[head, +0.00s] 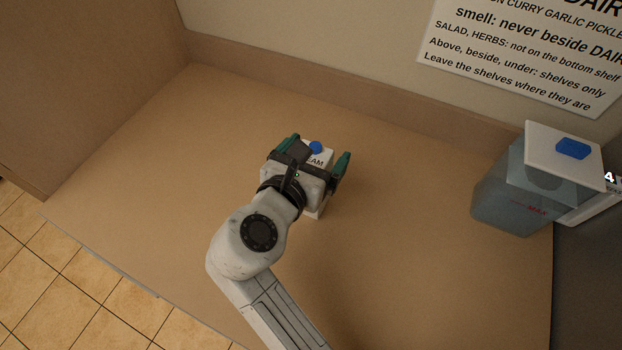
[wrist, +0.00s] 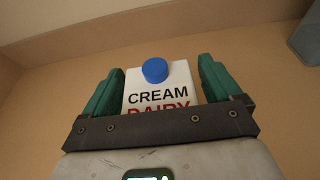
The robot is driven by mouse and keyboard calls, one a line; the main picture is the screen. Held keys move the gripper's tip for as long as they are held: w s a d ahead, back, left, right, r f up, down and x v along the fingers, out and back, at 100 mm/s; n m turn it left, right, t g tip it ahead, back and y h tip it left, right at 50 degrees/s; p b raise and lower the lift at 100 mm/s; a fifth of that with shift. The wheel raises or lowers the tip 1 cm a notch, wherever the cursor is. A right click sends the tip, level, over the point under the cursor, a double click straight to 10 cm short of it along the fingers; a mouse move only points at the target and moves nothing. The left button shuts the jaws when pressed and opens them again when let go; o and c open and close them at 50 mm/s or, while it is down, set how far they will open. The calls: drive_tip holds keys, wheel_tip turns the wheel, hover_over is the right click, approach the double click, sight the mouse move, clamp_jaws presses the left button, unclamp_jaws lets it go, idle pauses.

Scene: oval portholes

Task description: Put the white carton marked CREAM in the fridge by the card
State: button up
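The white carton (head: 317,160) has a blue cap and stands on the tan counter, partly hidden by my gripper in the head view. In the wrist view the carton (wrist: 158,88) faces me, with CREAM in black and DAIRY in red, its lower part hidden by the gripper. My gripper (head: 316,158) has its green fingers on either side of the carton. In the wrist view the gripper (wrist: 162,85) looks open, with a thin gap at the carton's right side; contact at the left is unclear. The fridge is not clearly in view. The card (head: 525,50) hangs on the back wall, partly cut off.
A clear bluish pitcher (head: 512,190) with a white lid and blue knob stands at the counter's right end. A brown panel (head: 80,80) rises at the left. The counter (head: 430,260) is otherwise clear. A tiled floor (head: 70,290) lies below its left edge.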

drive_tip(key=shift+r, duration=0.1)
clamp_jaws()
idle(0.6)
